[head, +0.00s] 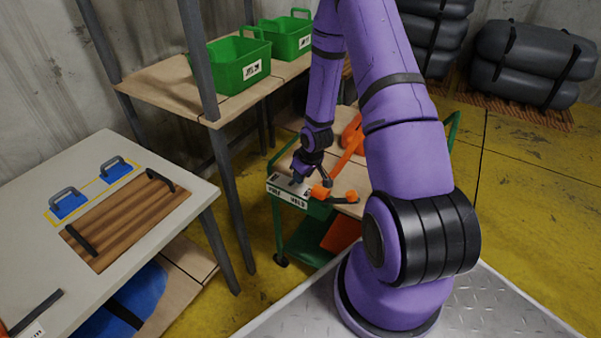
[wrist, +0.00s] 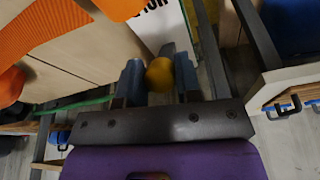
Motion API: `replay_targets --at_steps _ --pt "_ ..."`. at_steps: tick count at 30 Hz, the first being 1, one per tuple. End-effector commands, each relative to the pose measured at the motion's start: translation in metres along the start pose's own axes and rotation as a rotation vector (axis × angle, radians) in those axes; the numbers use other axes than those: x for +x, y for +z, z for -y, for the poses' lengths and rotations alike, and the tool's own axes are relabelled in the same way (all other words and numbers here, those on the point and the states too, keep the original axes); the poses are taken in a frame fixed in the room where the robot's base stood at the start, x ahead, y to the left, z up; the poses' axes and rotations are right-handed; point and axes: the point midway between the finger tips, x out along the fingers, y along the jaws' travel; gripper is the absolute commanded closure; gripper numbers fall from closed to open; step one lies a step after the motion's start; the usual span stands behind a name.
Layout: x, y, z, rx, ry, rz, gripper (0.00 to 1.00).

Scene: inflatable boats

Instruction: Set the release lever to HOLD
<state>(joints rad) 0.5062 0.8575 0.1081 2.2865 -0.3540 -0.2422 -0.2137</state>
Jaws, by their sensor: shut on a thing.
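My gripper (head: 299,178) reaches down over the near left corner of the green cart in the head view. A pale label plate (head: 288,196) lies there, with small dark words at its left and right ends; the right one seems to read HOLD. In the wrist view my gripper (wrist: 160,78) is shut on a yellow round knob (wrist: 160,74), which sits between the two blue-grey fingers. I take it for the release lever's knob. Part of the plate (wrist: 165,27) shows beyond the knob.
Orange parts (head: 352,137) lie on the cart top right of my gripper, with small orange blocks (head: 320,192) close beside it. A shelf with green bins (head: 238,70) stands behind left. A white table (head: 150,214) with blue handled pieces is at the left.

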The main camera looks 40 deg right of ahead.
Motion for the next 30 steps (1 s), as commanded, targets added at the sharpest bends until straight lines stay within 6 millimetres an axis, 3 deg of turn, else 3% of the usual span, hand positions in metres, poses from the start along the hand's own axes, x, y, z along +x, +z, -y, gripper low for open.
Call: replay_targets --at_steps 15,16,18,30 --pt "0.0006 0.0051 -0.0044 0.008 0.005 0.007 1.00" --pt "0.0006 0.0051 -0.0044 0.008 0.005 0.007 0.62" --pt "0.0006 0.0045 -0.0040 0.007 0.005 0.006 0.46" --pt "-0.0046 0.0018 -0.0022 0.003 0.003 0.001 0.46"
